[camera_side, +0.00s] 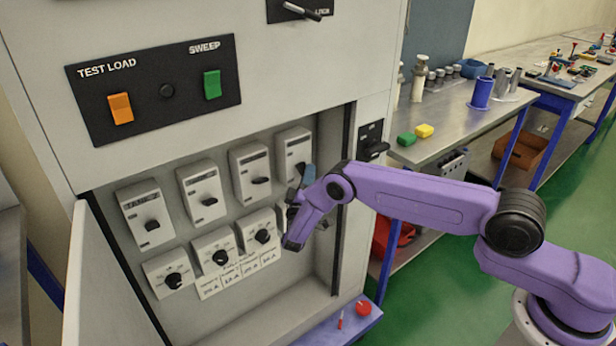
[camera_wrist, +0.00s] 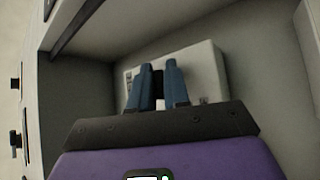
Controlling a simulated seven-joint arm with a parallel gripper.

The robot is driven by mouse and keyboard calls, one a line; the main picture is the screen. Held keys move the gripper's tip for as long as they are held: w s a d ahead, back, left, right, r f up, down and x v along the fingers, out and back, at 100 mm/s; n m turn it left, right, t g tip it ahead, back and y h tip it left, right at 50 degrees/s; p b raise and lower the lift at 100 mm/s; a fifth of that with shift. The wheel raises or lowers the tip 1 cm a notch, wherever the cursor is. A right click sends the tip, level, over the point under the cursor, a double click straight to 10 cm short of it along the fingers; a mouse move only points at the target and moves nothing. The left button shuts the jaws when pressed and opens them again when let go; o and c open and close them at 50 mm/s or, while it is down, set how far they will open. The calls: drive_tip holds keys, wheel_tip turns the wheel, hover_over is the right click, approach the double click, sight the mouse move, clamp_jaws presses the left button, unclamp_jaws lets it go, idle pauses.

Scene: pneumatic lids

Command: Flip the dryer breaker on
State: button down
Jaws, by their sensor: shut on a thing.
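A row of white breakers sits inside the open panel, each with a dark lever. The rightmost breaker (camera_side: 291,147) is at my gripper (camera_side: 303,178). In the wrist view, a white breaker (camera_wrist: 207,72) lies behind the two blue-grey fingers of my gripper (camera_wrist: 164,72). The fingers are shut on its dark lever (camera_wrist: 158,83), which shows only as a narrow strip between them. My gripper hides the lever in the side view, so its exact position is unclear. The label text is too small to tell which breaker is the dryer one.
Below the breakers are several dark knobs (camera_side: 220,257) and a label strip (camera_side: 238,276). The panel door (camera_side: 88,285) hangs open on the left. The cabinet's right wall (camera_side: 338,200) is close to my gripper. A TEST LOAD/SWEEP plate (camera_side: 150,88) is above.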

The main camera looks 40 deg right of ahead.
drive_tip(key=shift+r+y, duration=0.1)
drive_tip(key=shift+y, duration=0.2)
drive_tip(key=n+y, duration=0.1)
drive_tip(key=r+n+g+y, duration=0.1)
drive_tip(key=n, duration=0.1)
drive_tip(key=r+n+y, duration=0.1)
drive_tip(key=n, duration=0.1)
drive_tip(key=shift+s+g, duration=0.3)
drive_tip(key=shift+g, duration=0.1)
drive_tip(key=shift+r+n+g+y, duration=0.75)
drive_tip(key=shift+n+g+y, duration=0.05)
drive_tip(key=shift+n, duration=0.3)
drive_tip(key=shift+w+r+n+g+y, duration=0.3)
drive_tip(key=shift+r+n+g+y, duration=0.25)
drive_tip(key=shift+n+g, duration=0.4)
drive_tip(key=c, duration=1.5)
unclamp_jaws()
drive_tip(key=shift+o, duration=0.2)
drive_tip(key=v, duration=1.7)
drive_tip(key=shift+a+r, duration=0.15)
drive_tip(key=shift+r, duration=0.1)
